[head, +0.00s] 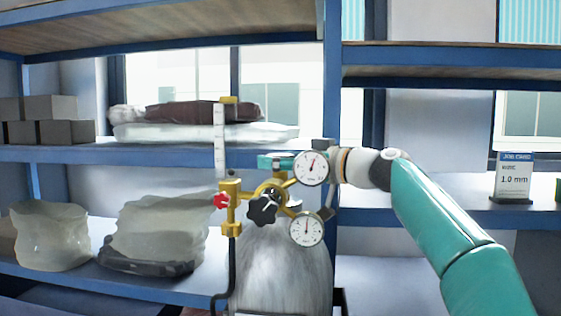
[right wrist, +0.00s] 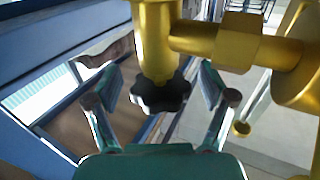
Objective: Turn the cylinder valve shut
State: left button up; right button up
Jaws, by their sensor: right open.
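The gas cylinder (head: 282,265) stands upright in front of the shelves, with brass valve and regulator fittings (head: 232,190) on top. A black lobed knob (head: 263,207) faces me in the head view. My right gripper (head: 275,161) is at the top of the fittings, partly hidden behind the upper gauge (head: 311,167). In the right wrist view, its open fingers (right wrist: 158,88) stand either side of a black lobed knob (right wrist: 160,98) on a brass stem (right wrist: 155,40), with gaps on both sides. I cannot tell whether both views show the same knob. My left gripper is out of view.
A lower gauge (head: 306,229), a red knob (head: 221,201) and a white vertical tube (head: 220,140) crowd the fittings. A dark hose (head: 231,275) hangs down left. Blue shelves (head: 160,153) hold wrapped bundles, bags and grey blocks. A job card (head: 513,176) stands right.

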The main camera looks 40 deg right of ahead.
jog(key=shift+s, duration=0.1)
jog(key=v, duration=0.7)
jog(key=shift+s, duration=0.15)
jog(key=s+d+n+g+y, duration=0.1)
jog(key=s+d+n+y, duration=0.15)
jog(key=s+d, duration=0.4)
jog(key=shift+y, duration=0.35)
jog(key=p+x, duration=0.1)
jog(key=x, duration=0.4)
jog(key=a+p+x, duration=0.1)
jog(key=p+x, duration=0.1)
jog(key=x, duration=0.3)
jog(key=a+r+p+x, duration=0.1)
jog(key=p+x, duration=0.1)
jog(key=x, duration=0.3)
jog(key=shift+s, duration=0.4)
jog(key=shift+w+f, duration=0.15)
jog(key=shift+w, duration=0.2)
